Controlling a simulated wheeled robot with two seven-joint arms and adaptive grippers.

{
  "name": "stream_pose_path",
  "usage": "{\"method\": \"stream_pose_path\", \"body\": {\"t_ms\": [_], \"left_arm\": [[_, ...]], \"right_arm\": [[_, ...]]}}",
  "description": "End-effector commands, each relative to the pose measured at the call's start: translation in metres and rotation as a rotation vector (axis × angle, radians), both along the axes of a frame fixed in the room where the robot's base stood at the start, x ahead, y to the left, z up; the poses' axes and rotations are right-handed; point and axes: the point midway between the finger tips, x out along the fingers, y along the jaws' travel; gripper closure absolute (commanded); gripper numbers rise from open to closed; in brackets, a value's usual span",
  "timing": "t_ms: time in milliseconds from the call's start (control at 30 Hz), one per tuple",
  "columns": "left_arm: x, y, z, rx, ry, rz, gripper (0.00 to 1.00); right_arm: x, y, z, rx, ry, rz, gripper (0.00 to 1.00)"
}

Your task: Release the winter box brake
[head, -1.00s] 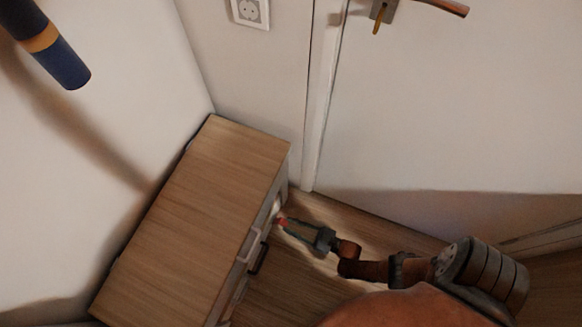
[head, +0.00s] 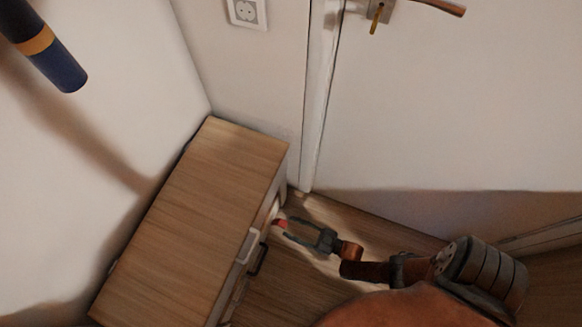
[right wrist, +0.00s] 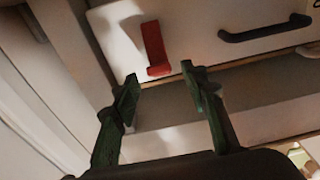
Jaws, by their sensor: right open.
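The winter box brake appears to be the small red lever (right wrist: 154,48) on a white drawer front (right wrist: 210,25) in the right wrist view. In the right wrist view the two fingertips (right wrist: 160,82) stand apart just below the lever's lower end. I cannot tell whether either finger touches it. My left gripper is out of view.
The wooden-topped cabinet (head: 190,215) stands against the white wall. A dark handle (right wrist: 265,28) is right of the lever, and a light handle (head: 248,246) shows on the cabinet front. A closed white door (head: 450,110) is behind. Wooden floor (head: 290,290) lies in front of the cabinet.

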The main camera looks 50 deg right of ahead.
Motion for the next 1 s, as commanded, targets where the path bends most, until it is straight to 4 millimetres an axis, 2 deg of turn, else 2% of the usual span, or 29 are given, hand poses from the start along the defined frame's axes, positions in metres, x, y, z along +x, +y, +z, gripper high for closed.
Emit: {"method": "stream_pose_path", "body": {"t_ms": [300, 500, 700, 933, 1000], "left_arm": [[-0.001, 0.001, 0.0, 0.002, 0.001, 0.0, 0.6], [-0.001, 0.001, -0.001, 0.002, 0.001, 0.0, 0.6], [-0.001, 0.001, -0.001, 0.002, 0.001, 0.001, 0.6], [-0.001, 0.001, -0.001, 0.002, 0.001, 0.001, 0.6], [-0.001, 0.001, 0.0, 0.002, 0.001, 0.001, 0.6]], "right_arm": [[-0.061, -0.023, -0.008, -0.002, 0.005, -0.002, 0.59], [-0.09, -0.034, -0.011, -0.001, 0.003, -0.001, 0.59], [-0.102, -0.038, -0.011, 0.0, 0.001, -0.001, 0.59], [-0.102, -0.038, -0.011, 0.0, 0.001, -0.001, 0.59], [-0.102, -0.038, -0.011, 0.0, 0.001, -0.001, 0.63]]}}
